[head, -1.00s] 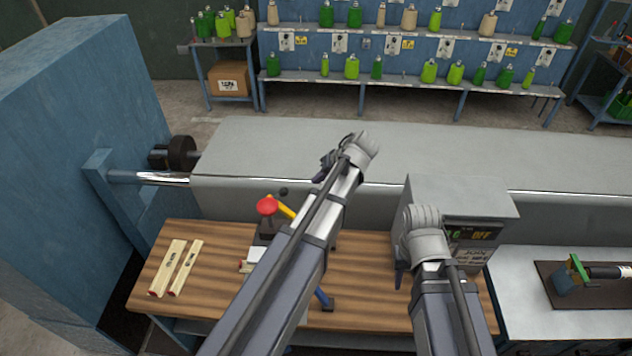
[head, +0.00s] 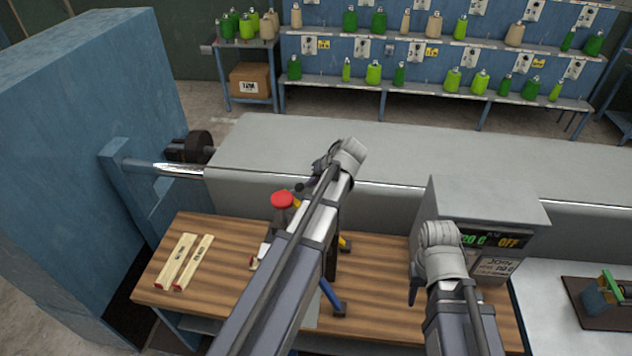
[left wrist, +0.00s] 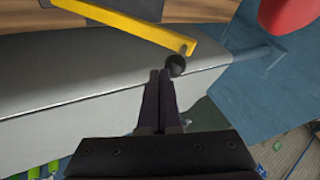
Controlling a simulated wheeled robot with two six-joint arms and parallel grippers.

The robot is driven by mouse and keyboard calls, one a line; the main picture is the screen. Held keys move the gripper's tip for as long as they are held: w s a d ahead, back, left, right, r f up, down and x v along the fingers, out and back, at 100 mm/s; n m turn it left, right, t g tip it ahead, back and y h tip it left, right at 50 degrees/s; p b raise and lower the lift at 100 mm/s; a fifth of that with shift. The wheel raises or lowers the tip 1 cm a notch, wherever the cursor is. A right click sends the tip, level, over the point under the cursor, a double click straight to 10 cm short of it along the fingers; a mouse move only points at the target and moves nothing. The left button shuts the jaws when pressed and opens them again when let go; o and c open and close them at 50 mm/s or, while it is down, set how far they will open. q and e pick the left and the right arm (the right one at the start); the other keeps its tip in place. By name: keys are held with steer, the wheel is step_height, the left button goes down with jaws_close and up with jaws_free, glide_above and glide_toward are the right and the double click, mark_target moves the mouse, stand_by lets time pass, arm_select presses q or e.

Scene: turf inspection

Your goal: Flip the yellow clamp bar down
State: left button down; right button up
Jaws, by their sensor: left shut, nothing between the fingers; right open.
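The yellow clamp bar (left wrist: 125,22) runs slantwise across the top of the left wrist view. A black ball knob (left wrist: 176,65) is by its end. My left gripper (left wrist: 161,75) is shut and empty, its fingertips close to the knob; I cannot tell if they touch. In the head view only a little yellow of the bar (head: 297,208) shows beside the red knob (head: 283,199); my left arm hides most of the clamp and my left gripper. My right gripper (head: 414,291) is open at the right of the wooden bench, mostly hidden by its own arm.
Two pale labelled sticks (head: 184,262) lie on the wooden bench (head: 225,290) at left. A grey box with a display (head: 490,215) stands at the right. A long grey beam (head: 400,150) runs behind the bench. A blue cabinet (head: 80,130) stands at the left.

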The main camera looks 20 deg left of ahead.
mark_target(292, 189)
arm_select(q)
steer(key=a+f+b, duration=0.1)
steer(key=a, duration=0.1)
steer(key=s+a+f+b, duration=0.1)
steer(key=a, duration=0.1)
steer(key=s+a+f+b, duration=0.1)
steer(key=a+f+b, duration=0.1)
steer(key=shift+a, duration=0.25)
steer(key=shift+a+f, duration=0.15)
steer(key=shift+a, duration=0.25)
